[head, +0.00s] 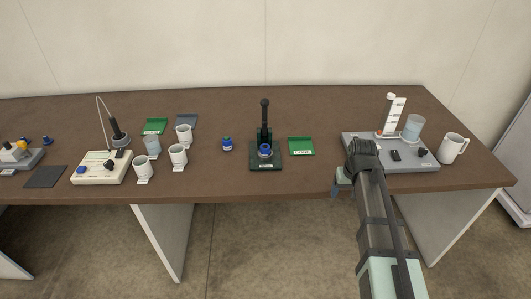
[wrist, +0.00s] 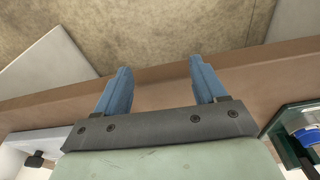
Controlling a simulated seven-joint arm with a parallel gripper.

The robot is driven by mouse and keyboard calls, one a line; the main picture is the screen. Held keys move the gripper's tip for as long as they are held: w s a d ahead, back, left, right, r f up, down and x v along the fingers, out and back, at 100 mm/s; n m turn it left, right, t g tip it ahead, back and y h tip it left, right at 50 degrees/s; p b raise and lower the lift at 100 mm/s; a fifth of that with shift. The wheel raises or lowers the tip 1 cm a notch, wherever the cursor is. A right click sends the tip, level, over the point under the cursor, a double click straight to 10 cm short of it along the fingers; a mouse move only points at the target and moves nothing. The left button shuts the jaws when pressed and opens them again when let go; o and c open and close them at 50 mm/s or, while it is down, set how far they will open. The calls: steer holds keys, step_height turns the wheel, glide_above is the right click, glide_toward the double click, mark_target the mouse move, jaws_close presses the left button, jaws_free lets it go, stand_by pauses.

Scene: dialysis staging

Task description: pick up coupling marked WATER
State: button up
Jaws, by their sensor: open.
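Several small blue parts could be couplings, but I cannot read the word WATER on any of them. One blue part with a green band (head: 227,144) stands alone on the table left of the black press. Another blue ringed part (head: 265,150) sits in the press, and its blue ring shows at the right edge of the wrist view (wrist: 305,134). A small blue part (head: 46,140) stands at the far left. My gripper (wrist: 160,82) is open and empty, with two blue fingers apart. In the head view my gripper (head: 338,187) is at the table's front edge, right of these parts.
The black press (head: 265,108) stands on a dark green base mid-table. Green trays (head: 301,146) (head: 154,126), white cups (head: 178,154) and a cream device (head: 101,168) lie around. A grey station (head: 415,160) and white mug (head: 452,147) stand right. The table (head: 330,120) is clear behind.

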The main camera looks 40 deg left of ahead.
steer(key=s+a+r+n+t+y, duration=0.1)
steer(key=a+r, duration=0.6)
steer(key=a, duration=0.6)
steer(key=n+y, duration=0.1)
steer(key=y, duration=0.1)
glide_toward(265, 146)
steer(key=shift+x, duration=4.4)
steer(key=shift+s+d, duration=0.1)
steer(key=shift+s, duration=0.05)
steer(key=shift+c, duration=0.4)
steer(key=c, duration=1.1)
steer(key=shift+c, duration=0.2)
steer(key=shift+r, duration=0.1)
